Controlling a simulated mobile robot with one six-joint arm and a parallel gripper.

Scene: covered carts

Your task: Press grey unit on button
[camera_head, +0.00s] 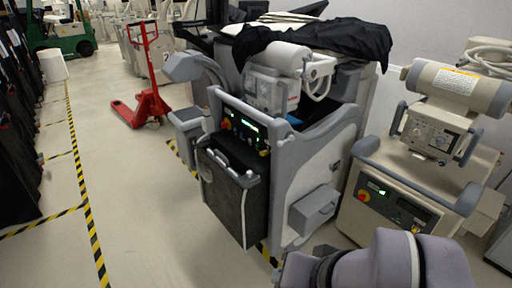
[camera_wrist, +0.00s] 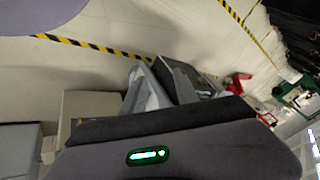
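The grey unit (camera_head: 318,172) stands in the middle of the head view, partly draped with a black cover. Its dark control panel (camera_head: 240,128) has a green-lit strip (camera_head: 249,126) and a red knob on yellow (camera_head: 226,123) at its left end. Which small part is the on button is too small to tell. A lavender-grey part of my arm (camera_head: 385,264) shows at the lower right, in front of and apart from the panel. My gripper's fingers do not show in either view. In the wrist view, a lavender-grey body with a green light fills the bottom.
A beige unit (camera_head: 400,180) with its own panel (camera_head: 395,204) stands at right. A red pallet jack (camera_head: 145,100) stands behind left. Black-covered things (camera_head: 14,130) line the left side. The floor (camera_head: 130,190) between is clear, with yellow-black tape (camera_head: 88,215).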

